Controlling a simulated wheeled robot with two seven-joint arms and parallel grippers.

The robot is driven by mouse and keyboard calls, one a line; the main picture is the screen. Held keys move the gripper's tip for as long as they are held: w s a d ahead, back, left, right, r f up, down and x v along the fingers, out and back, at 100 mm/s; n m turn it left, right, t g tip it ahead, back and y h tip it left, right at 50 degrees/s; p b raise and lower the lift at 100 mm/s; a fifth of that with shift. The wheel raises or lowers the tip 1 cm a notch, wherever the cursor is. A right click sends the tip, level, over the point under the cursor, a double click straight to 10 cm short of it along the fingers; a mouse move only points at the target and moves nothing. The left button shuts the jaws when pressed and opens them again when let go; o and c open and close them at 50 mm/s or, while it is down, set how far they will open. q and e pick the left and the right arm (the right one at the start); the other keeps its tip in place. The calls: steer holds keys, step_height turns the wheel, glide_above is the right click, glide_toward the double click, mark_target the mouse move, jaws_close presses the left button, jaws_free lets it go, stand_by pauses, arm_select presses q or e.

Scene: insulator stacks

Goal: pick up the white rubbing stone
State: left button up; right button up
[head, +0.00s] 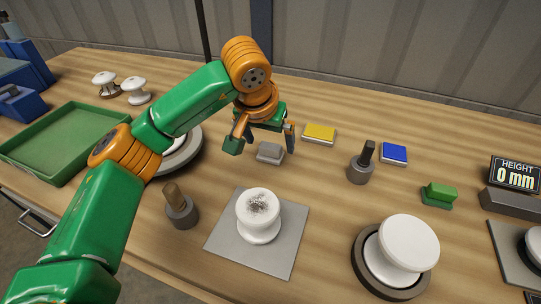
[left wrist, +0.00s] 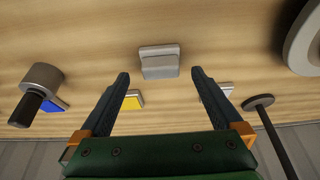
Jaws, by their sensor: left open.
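The rubbing stone, a pale grey-white block (head: 270,152), lies flat on the wooden table behind the grey mat. In the left wrist view the block (left wrist: 159,62) lies just beyond the gap between my fingertips. My left gripper (head: 262,142) is open and empty, pointing down close to the block in the head view. Its two dark fingers (left wrist: 160,73) are spread wide on either side of the block's line. I cannot tell its exact height above the table. My right gripper is not in view.
A yellow block (head: 320,133) lies close to the right, with a blue block (head: 394,153) and a dark-handled tool (head: 361,168) beyond. A sooty white insulator (head: 259,213) stands on the grey mat (head: 272,267). A green tray (head: 55,172) is at left.

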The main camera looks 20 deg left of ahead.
mark_target(271, 146)
arm_select(q)
steer(key=x, duration=0.3)
steer(key=shift+w+a+f, duration=0.1)
steer(key=c, duration=1.5)
steer(key=shift+r, duration=0.35)
steer(key=r, duration=0.2)
steer(key=r+b, duration=0.1)
steer(key=shift+s+d+r, duration=0.2)
steer(key=shift+s+d, duration=0.05)
steer(key=shift+s, duration=0.05)
steer(key=s+d+r, duration=0.2)
steer(key=s+r, duration=0.1)
steer(key=s, duration=0.1)
steer(key=s+d+r, duration=0.2)
steer(key=s+r, duration=0.1)
steer(key=s+d+r, duration=0.2)
steer(key=s+r, duration=0.1)
steer(key=s, duration=0.1)
steer(key=shift+s+d+b, duration=0.1)
steer(key=shift+s+b, duration=0.3)
